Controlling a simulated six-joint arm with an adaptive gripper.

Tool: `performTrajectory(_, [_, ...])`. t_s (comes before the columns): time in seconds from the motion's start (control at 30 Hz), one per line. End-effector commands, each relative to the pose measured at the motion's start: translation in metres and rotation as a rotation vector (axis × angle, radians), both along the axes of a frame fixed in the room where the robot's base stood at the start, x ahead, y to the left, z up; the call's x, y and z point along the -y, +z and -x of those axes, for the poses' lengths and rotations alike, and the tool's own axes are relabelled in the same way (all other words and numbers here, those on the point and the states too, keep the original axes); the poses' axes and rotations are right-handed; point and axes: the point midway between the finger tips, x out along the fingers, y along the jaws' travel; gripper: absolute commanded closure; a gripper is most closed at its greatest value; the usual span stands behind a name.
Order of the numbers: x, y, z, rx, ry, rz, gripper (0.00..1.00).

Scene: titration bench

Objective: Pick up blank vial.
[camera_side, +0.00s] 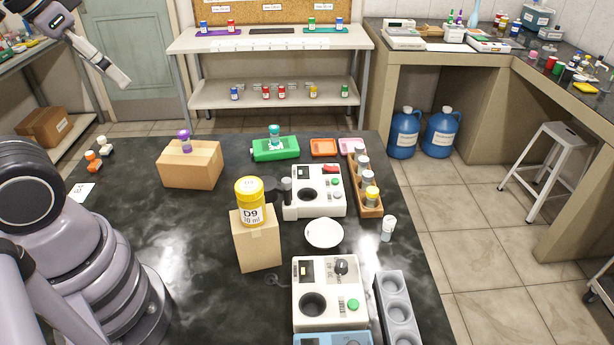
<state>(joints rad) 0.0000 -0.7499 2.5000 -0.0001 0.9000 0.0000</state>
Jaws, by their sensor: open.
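No vial carries a label that I can read as blank, so I cannot tell which one is the blank vial. A wooden rack (352,182) right of centre holds several vials: grey-capped ones and a yellow-capped vial (371,195) at the near end. A small pale vial or cup (388,228) stands alone to the right of the rack.
Two white instruments with round wells (315,210) (330,312) stand on the dark bench, with a white dish (323,233) between them. A grey block with holes (397,312) is at the near right. Cardboard boxes (190,168) (257,245) rise as obstacles. The left-centre bench is clear.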

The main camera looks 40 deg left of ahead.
Motion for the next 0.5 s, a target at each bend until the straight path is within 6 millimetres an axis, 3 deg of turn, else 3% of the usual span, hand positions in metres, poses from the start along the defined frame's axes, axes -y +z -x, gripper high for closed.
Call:
performTrajectory(0.17, [0.001, 0.002, -0.004, -0.004, -0.001, 0.002, 0.43])
performTrajectory(0.27, [0.004, 0.008, -0.022, -0.024, -0.004, 0.007, 0.43])
performTrajectory(0.37, [0.013, 0.015, -0.058, -0.059, -0.007, 0.018, 0.43])
performTrajectory(0.5, [0.037, 0.015, -0.129, -0.119, -0.011, 0.033, 0.43])
